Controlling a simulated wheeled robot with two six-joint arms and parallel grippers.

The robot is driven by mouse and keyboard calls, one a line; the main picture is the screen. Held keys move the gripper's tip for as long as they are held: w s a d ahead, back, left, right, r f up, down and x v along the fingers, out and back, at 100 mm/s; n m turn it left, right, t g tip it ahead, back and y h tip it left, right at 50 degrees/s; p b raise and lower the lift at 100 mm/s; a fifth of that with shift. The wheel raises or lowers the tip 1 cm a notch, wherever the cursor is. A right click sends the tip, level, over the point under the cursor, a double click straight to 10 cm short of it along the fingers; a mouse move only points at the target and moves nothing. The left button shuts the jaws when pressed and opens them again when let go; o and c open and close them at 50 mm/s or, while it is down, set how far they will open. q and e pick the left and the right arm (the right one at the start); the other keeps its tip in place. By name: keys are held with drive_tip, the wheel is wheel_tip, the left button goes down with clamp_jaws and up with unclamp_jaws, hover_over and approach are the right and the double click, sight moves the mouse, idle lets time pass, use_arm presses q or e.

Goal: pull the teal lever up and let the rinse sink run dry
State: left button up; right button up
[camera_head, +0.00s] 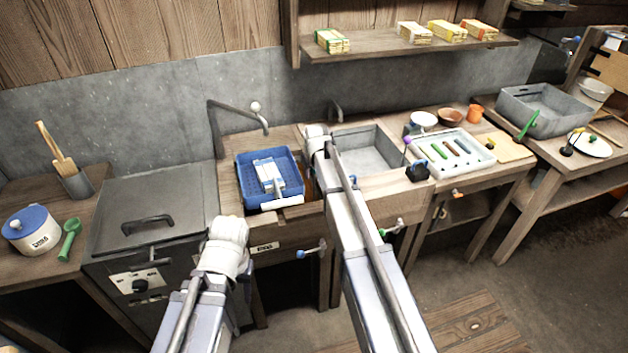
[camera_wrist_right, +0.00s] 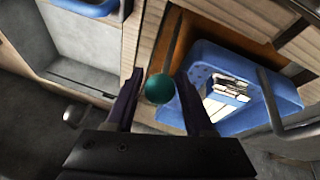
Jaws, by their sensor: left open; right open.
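In the right wrist view, a round teal knob (camera_wrist_right: 160,88) sits between the fingers of my open right gripper (camera_wrist_right: 158,85); I cannot tell whether either finger touches it. The lever's shaft is hidden below the knob. In the head view, my right arm covers this spot, and the right fingers cannot be made out. The grey sink (camera_head: 372,152) lies right of my right arm; its water level is unclear. It also shows at the left of the wrist view (camera_wrist_right: 80,40). My left arm ends before the wooden counter front, its fingers hidden.
A blue basket (camera_head: 262,203) with white items stands left of my right arm. A white tray (camera_head: 447,153) lies right of the sink.

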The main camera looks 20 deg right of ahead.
drive_tip(key=shift+b+x, duration=0.65)
drive_tip(key=shift+x, duration=0.55)
drive_tip(key=shift+r, duration=0.1)
clamp_jaws()
idle(0.5)
